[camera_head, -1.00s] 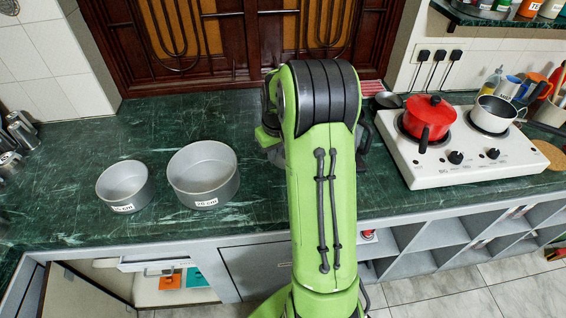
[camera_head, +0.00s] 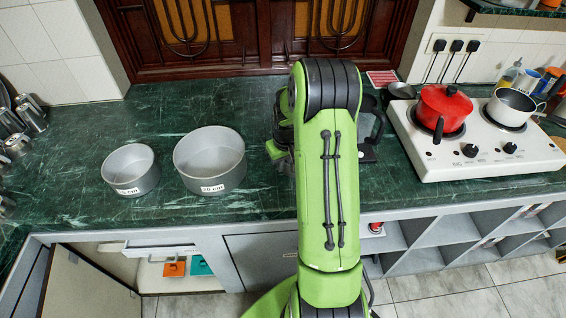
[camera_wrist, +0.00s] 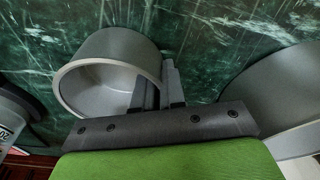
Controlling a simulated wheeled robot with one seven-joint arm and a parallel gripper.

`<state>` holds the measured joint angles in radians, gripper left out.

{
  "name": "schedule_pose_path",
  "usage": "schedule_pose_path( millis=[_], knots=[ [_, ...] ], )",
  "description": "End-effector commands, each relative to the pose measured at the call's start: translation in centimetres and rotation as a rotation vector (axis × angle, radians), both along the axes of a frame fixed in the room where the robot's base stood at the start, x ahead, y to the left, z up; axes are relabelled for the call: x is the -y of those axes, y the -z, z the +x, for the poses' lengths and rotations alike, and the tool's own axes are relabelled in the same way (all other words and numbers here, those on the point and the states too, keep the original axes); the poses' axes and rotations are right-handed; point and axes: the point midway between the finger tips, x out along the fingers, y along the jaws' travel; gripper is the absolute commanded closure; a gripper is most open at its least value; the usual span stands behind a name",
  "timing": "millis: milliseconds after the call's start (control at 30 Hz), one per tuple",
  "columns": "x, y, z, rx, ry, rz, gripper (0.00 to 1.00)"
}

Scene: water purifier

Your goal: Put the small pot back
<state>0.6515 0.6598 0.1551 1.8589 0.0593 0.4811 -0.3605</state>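A plain grey round pot, the small pot (camera_wrist: 100,50), is in the middle of the wrist view, its mouth towards the camera. My gripper (camera_wrist: 158,85) has one finger inside its mouth and one outside, close together with the pot's wall between them, so it looks shut on the wall. Whether the pot touches the counter is unclear. In the head view my arm hides this pot, and only the side of my gripper (camera_head: 282,145) shows. Two more grey pots with labels, a smaller (camera_head: 131,170) and a larger one (camera_head: 210,158), stand upright on the counter to its left.
A big grey pot wall (camera_wrist: 285,95) is close on the right in the wrist view; a dark labelled object (camera_wrist: 15,110) is on the left. A dark jug handle (camera_head: 378,125) shows behind my arm. A white stove (camera_head: 480,160) with red and white pots stands right. The left back counter is clear.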

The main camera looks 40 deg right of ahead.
Motion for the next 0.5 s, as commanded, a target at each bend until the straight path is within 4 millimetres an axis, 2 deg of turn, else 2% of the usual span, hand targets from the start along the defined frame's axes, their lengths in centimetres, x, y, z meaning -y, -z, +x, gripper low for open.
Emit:
schedule_pose_path(
  millis=[33, 133, 400, 500],
  knots=[
    [0.0, 0.0, 0.0, -0.001, 0.0, 0.0, 0.82],
    [0.0, 0.0, 0.0, -0.001, 0.0, 0.0, 0.67],
    [0.0, -0.1, 0.0, -0.001, 0.0, 0.0, 0.67],
    [0.0, -1.2, -0.1, 0.002, 0.0, -0.002, 0.67]
  ],
)
